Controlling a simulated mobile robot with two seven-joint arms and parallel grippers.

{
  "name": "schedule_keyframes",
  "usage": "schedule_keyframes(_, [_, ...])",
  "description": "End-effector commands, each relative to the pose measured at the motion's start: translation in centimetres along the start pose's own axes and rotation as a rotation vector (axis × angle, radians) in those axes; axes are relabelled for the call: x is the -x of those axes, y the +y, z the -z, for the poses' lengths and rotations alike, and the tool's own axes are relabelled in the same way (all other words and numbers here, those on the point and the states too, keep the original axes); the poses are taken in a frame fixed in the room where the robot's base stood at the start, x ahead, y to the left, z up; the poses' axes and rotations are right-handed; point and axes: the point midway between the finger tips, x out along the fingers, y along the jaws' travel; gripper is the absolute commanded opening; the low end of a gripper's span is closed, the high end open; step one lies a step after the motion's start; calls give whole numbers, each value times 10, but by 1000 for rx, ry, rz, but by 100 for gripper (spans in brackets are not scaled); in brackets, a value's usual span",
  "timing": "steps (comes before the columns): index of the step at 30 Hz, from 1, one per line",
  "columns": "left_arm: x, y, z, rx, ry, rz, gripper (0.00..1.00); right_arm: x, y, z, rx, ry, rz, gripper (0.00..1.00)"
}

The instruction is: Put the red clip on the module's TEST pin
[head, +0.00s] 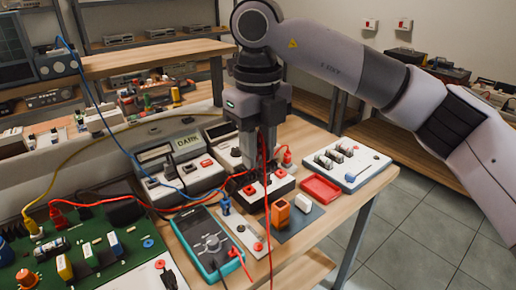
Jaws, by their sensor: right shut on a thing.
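My right gripper (260,168) points down over a low black box with red posts (282,187). It is shut on what looks like the red clip, which its fingers mostly hide. A thin red lead (268,215) hangs from the gripper, past the box's front. I cannot tell whether the clip touches a post. No TEST label is readable, so I cannot tell which unit is the module or which pin is TEST. My left gripper is not in view.
A teal multimeter (208,243), an orange block (280,214) and a red tray (320,189) stand close by. A switch panel (352,163) is at right, a green board (85,240) at left. Red, blue and yellow leads cross the bench.

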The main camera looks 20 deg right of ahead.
Motion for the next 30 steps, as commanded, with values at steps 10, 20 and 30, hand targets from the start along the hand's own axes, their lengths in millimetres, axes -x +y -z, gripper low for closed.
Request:
schedule_keyframes(10, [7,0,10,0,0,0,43,16,0,0,0,0,0,7])
schedule_keyframes(20, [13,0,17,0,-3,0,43,29,0,0,0,0,0,7])
schedule_keyframes(30, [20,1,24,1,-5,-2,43,43,0,0,0,0,0,7])
